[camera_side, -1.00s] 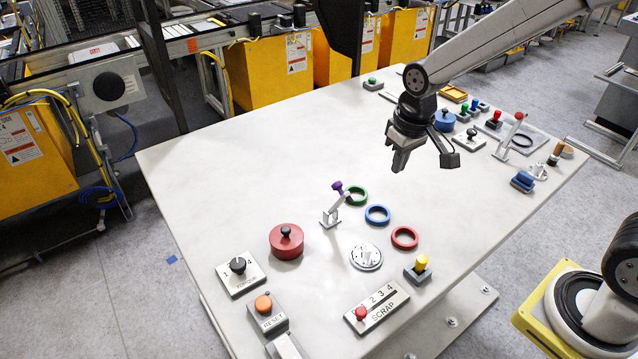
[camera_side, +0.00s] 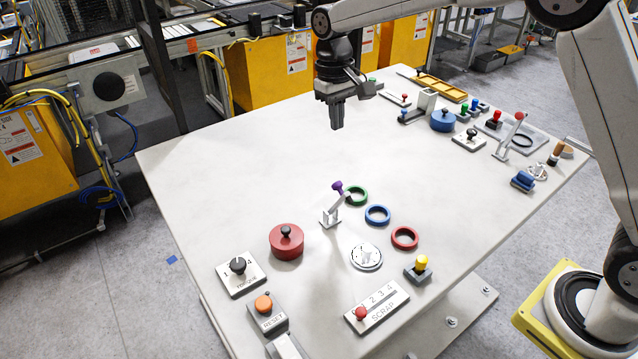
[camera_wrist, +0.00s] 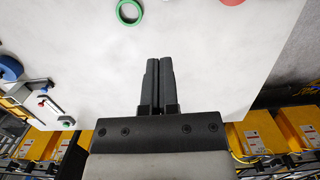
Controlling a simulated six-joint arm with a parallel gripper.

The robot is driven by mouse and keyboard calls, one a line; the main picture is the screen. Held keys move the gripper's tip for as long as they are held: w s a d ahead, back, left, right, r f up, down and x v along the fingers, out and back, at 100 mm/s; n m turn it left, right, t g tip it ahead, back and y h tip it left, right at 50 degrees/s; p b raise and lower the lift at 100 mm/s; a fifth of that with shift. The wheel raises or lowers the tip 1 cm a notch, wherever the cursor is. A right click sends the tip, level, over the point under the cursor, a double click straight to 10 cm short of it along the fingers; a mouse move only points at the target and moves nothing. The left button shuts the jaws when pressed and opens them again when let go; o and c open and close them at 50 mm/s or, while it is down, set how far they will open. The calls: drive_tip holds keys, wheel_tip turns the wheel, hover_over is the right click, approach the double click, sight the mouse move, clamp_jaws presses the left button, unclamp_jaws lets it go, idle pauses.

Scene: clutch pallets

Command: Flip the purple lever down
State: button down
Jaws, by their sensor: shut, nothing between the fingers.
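The purple lever (camera_side: 337,187) has a purple knob on a grey arm that tilts up from a small metal bracket (camera_side: 330,217) on the white table. It stands left of the green ring (camera_side: 357,196). My gripper (camera_side: 338,127) hangs above the table, apart from the lever and farther back than it. Its fingers point down, shut together and empty. In the wrist view the gripper (camera_wrist: 157,64) also shows with its two fingers side by side. I cannot make out the lever in the wrist view.
Near the lever are the blue ring (camera_side: 377,215), the red ring (camera_side: 404,238), the red round lid (camera_side: 286,241) and a metal disc (camera_side: 366,256). Switches line the front edge. More fixtures, including a blue cylinder (camera_side: 443,120), stand at the back right. The table's left rear is clear.

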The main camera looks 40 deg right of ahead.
drive_tip(key=shift+g, duration=0.6)
drive_tip(key=shift+w+a+r, duration=0.5)
drive_tip(key=shift+w+a, duration=0.25)
drive_tip(key=shift+w, duration=0.1)
drive_tip(key=shift+w+a+r, duration=0.5)
drive_tip(key=shift+w+a, duration=0.2)
drive_tip(key=shift+w, duration=0.1)
drive_tip(key=s+x, duration=0.2)
drive_tip(key=x, duration=1)
drive_tip(key=shift+s, duration=0.45)
